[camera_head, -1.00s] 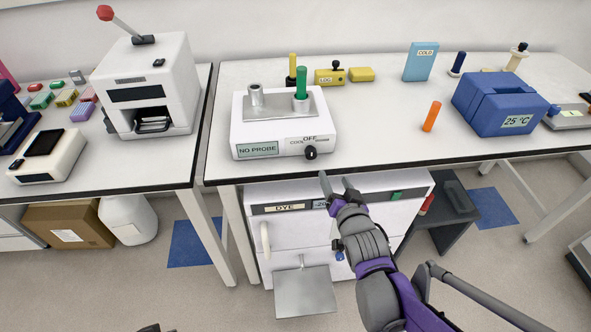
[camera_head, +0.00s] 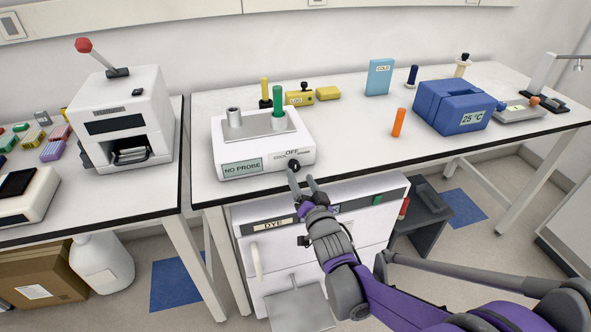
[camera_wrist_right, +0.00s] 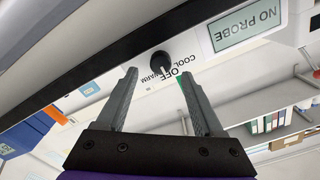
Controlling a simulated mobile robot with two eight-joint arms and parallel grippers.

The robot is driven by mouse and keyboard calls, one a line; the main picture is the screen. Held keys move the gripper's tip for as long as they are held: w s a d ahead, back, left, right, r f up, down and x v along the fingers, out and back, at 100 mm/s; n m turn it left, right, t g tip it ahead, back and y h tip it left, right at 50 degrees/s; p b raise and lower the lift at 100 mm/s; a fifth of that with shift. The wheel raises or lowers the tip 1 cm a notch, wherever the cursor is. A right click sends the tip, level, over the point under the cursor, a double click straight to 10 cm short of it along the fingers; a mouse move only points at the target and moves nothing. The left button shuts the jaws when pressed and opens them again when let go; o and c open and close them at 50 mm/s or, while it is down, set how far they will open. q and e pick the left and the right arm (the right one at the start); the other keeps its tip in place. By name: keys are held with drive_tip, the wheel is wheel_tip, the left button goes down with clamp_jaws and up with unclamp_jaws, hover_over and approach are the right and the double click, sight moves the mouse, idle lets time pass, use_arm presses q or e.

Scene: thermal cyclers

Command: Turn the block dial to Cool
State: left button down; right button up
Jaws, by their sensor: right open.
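The block heater (camera_head: 262,146) is a white box at the front edge of the middle bench, with a "NO PROBE" display (camera_head: 243,167). Its black dial (camera_head: 294,166) is at the right end of its front face, under OFF, COOL and WARM labels. In the right wrist view the dial (camera_wrist_right: 160,62) appears beyond the fingertips, with its pointer near OFF. My right gripper (camera_head: 302,178) is open and empty just in front of and below the dial, its fingers pointing at it. The dial lies between the finger lines but apart from them. My left gripper is not in view.
An orange tube (camera_head: 398,122) and a blue 25 °C box (camera_head: 451,105) are to the right. A white cabinet (camera_head: 340,210) sits below the bench edge.

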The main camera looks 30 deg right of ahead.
sight(296, 168)
drive_tip(key=x, duration=0.5)
clamp_jaws()
idle(0.3)
